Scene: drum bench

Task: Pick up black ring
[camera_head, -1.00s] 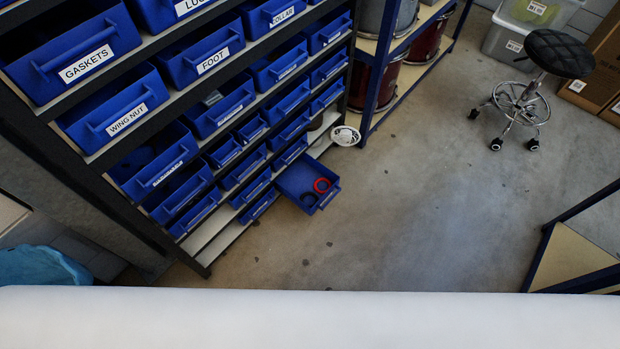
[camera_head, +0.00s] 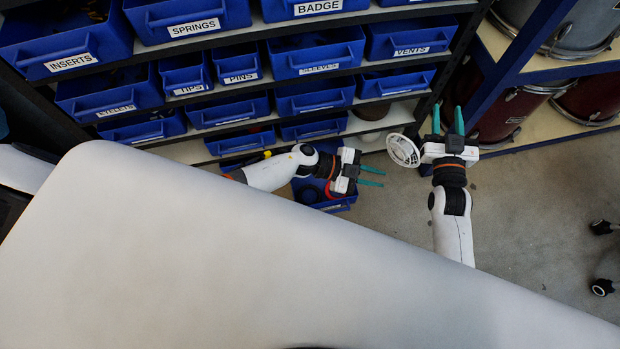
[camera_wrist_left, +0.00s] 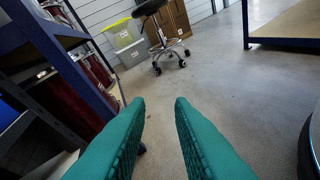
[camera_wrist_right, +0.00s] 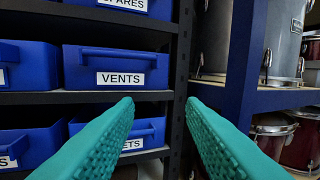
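The black ring is hard to make out; a dark shape (camera_head: 309,194) in the pulled-out blue bin (camera_head: 338,207) may be it. A red ring (camera_head: 330,191) in that bin is partly covered by my left arm. My left gripper (camera_head: 372,176) is over the bin's right side, fingers pointing right, open and empty; its fingertips show in the left wrist view (camera_wrist_left: 160,103) facing open floor. My right gripper (camera_head: 448,120) is open and empty, right of the bin near the shelf post. In the right wrist view (camera_wrist_right: 160,103) it faces the VENTS bin (camera_wrist_right: 117,69).
A shelf of labelled blue bins (camera_head: 318,52) fills the back. A white round grille-like object (camera_head: 403,150) is between my grippers. A drum rack (camera_head: 540,75) stands right. A stool (camera_wrist_left: 160,30) stands on the floor, clear in the middle of the left wrist view.

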